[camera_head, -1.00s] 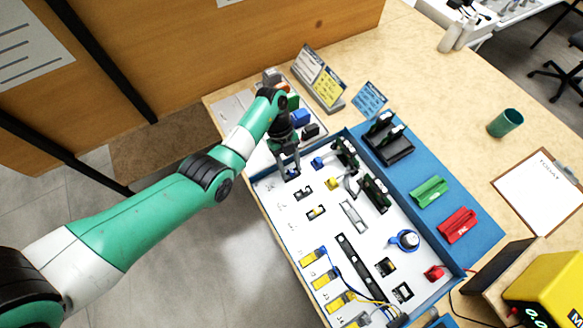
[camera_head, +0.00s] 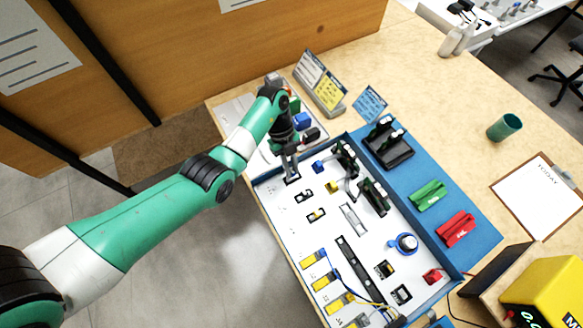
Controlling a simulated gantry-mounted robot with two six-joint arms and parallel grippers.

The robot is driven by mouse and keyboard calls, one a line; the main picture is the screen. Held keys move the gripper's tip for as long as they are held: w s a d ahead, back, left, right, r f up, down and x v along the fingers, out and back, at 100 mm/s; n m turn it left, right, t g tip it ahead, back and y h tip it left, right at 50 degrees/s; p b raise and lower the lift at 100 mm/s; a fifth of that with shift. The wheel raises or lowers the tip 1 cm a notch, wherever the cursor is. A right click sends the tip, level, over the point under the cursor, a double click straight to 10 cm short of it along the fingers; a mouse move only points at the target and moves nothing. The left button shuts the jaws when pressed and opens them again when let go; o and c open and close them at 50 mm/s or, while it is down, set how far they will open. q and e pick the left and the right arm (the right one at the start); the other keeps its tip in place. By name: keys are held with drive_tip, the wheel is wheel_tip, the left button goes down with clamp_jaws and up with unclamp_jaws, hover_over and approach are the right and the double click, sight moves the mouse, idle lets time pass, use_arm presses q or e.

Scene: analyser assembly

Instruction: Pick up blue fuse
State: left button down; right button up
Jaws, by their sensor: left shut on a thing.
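My left gripper (camera_head: 290,172) reaches down over the upper left corner of the white analyser board (camera_head: 285,213). It is shut on the blue fuse, which is mostly hidden between the fingers. A dark fuse slot (camera_head: 292,180) lies right under the fingertips. Whether the fuse is clear of the slot is hard to tell. Two more slots, one with a pale part (camera_head: 304,196) and one with a yellow part (camera_head: 316,214), lie in line below it. My right gripper is not in view.
A blue block (camera_head: 318,166) and a yellow block (camera_head: 332,187) sit on the board to the right, near upright green circuit cards (camera_head: 374,196). Coloured blocks (camera_head: 302,120) lie behind the gripper. A green holder (camera_head: 429,195) and a red holder (camera_head: 456,227) lie on the blue strip.

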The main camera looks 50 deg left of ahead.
use_arm(q)
drive_tip(key=s+d+r+p, duration=0.4)
drive_tip(key=s+r+p, duration=0.7)
drive_tip(key=p, duration=0.6)
drive_tip(key=shift+s, duration=1.25)
drive_tip(key=c, duration=1.3)
unclamp_jaws()
drive_tip(key=shift+c, duration=0.2)
clamp_jaws()
drive_tip(key=shift+r, duration=0.1)
drive_tip(key=shift+p, duration=0.5)
